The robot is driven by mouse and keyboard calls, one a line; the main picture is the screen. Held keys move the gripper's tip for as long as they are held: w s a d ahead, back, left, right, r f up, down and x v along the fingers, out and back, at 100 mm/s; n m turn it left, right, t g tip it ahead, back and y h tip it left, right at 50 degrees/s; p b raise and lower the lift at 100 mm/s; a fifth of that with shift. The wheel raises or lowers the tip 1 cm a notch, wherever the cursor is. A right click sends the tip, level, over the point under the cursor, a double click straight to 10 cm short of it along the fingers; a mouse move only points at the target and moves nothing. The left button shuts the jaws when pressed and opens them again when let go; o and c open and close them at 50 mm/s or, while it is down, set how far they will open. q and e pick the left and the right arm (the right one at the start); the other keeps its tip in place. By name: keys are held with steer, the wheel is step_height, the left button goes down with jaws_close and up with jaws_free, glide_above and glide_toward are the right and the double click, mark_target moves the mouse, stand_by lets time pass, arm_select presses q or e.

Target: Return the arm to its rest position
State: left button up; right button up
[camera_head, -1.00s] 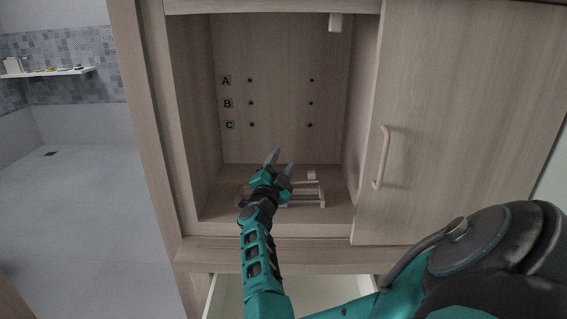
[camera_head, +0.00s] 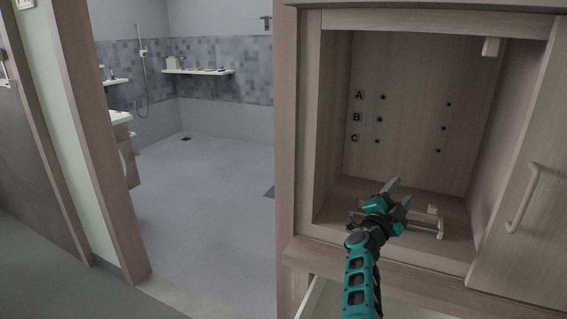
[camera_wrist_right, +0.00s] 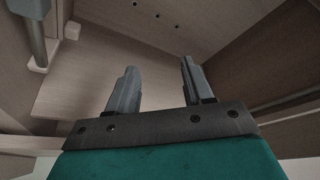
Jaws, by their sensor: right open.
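My right gripper (camera_head: 398,196) is teal and dark grey. It is open and empty, in front of the open wooden cabinet (camera_head: 300,150). In the right wrist view its two fingers (camera_wrist_right: 158,85) stand apart with nothing between them. A light wooden rack with a rail (camera_head: 441,222) lies on the cabinet floor, partly hidden behind the gripper. Its rail also shows in the right wrist view (camera_wrist_right: 30,35) at the upper left. My left gripper is not in view.
The cabinet's back wall has labels A, B, C (camera_head: 356,117) beside small dark holes. The cabinet door (camera_head: 545,200) with its handle (camera_head: 523,198) is at the right. A pale drawer (camera_head: 330,304) is open below. Left are a wet-room floor (camera_head: 200,210) and a shelf (camera_head: 197,71).

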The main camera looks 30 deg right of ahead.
steer(key=shift+r+t, duration=0.1)
steer(key=shift+t, duration=0.3)
steer(key=s+a+f+n+t+y, duration=0.1)
steer(key=a+f+n+t+y, duration=0.25)
steer(key=a+n+y, duration=0.55)
steer(key=a+f+n+t+y, duration=0.35)
steer(key=a+n+y, duration=0.45)
steer(key=a+n, duration=0.3)
steer(key=s+a+f+n+g+y, duration=0.1)
steer(key=s+a+f+n+g, duration=0.25)
steer(key=s, duration=0.55)
steer(key=s+a+f+g+y, duration=0.1)
steer(key=s+a+f+g, duration=0.1)
steer(key=s+a+g, duration=0.5)
steer(key=s+a+f+n+g+y, duration=0.1)
steer(key=s+a+f+n, duration=0.2)
steer(key=s, duration=0.8)
steer(key=w+a+f+t+y+p, duration=0.1)
steer(key=w+a+f+t, duration=0.3)
steer(key=w+f+t, duration=0.2)
steer(key=shift+w+a+f+t, duration=0.15)
steer(key=shift+w+f+t, duration=0.2)
steer(key=shift+w+f, duration=0.4)
steer(key=shift+s+f, duration=0.1)
